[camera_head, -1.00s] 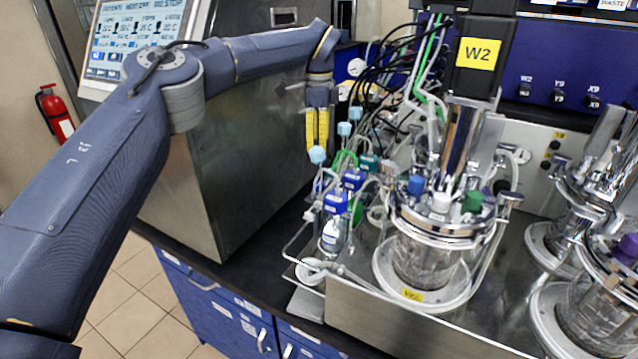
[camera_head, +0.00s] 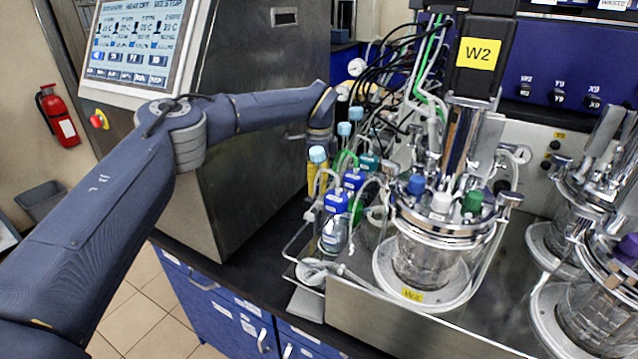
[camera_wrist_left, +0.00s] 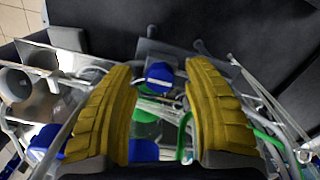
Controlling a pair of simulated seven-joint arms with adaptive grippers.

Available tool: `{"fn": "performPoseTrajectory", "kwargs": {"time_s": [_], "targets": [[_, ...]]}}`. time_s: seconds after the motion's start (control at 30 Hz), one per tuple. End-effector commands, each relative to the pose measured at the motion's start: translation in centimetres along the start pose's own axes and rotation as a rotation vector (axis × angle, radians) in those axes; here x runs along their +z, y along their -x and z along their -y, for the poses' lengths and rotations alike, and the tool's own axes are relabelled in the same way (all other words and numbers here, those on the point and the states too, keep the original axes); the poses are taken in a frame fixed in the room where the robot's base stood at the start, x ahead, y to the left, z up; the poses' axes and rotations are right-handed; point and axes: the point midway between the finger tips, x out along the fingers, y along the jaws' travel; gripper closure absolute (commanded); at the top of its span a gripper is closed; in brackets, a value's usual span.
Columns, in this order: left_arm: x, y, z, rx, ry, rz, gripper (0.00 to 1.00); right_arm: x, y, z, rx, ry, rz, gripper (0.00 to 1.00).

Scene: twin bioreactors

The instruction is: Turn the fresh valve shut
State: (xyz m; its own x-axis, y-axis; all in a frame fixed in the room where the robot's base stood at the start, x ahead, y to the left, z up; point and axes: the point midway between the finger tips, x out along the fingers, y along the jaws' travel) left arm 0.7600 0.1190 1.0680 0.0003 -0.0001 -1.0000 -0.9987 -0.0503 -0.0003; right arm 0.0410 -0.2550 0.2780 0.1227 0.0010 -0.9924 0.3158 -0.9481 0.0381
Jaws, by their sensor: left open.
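My left gripper (camera_head: 318,178) reaches down behind the front bottles, its yellow fingers partly hidden by a light blue cap (camera_head: 317,154). In the left wrist view, its two yellow fingers (camera_wrist_left: 160,72) are spread apart. A round blue part with a pale stripe (camera_wrist_left: 159,75) lies in the gap between the fingertips, and no finger clearly touches it. A green part (camera_wrist_left: 145,113) is just below it. I cannot tell for certain which fitting is the fresh valve. Blue-capped bottles (camera_head: 336,203) stand in front of the gripper in the head view. My right gripper is out of view.
A glass vessel (camera_head: 430,255) with a metal lid stands right of the bottles, under a W2 label (camera_head: 480,53). Tubes and cables crowd the area behind. A steel cabinet with a screen (camera_head: 140,45) stands at the left.

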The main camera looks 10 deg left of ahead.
Motion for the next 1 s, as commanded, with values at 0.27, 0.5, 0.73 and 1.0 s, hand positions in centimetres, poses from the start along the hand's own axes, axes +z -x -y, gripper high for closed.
{"fn": "performPoseTrajectory", "kwargs": {"time_s": [0.27,0.5,0.73,1.0], "targets": [[0.01,-0.14,0.00,0.000,0.000,0.000,0.50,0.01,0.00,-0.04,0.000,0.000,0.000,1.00],[0.01,-0.14,-0.01,0.000,0.000,0.000,0.70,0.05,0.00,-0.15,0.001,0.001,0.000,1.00],[0.01,-0.13,-0.01,0.000,0.000,0.000,0.96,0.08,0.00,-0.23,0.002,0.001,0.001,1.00],[0.02,-0.13,0.00,0.000,-0.006,0.000,1.00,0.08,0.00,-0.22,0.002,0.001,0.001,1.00]]}}
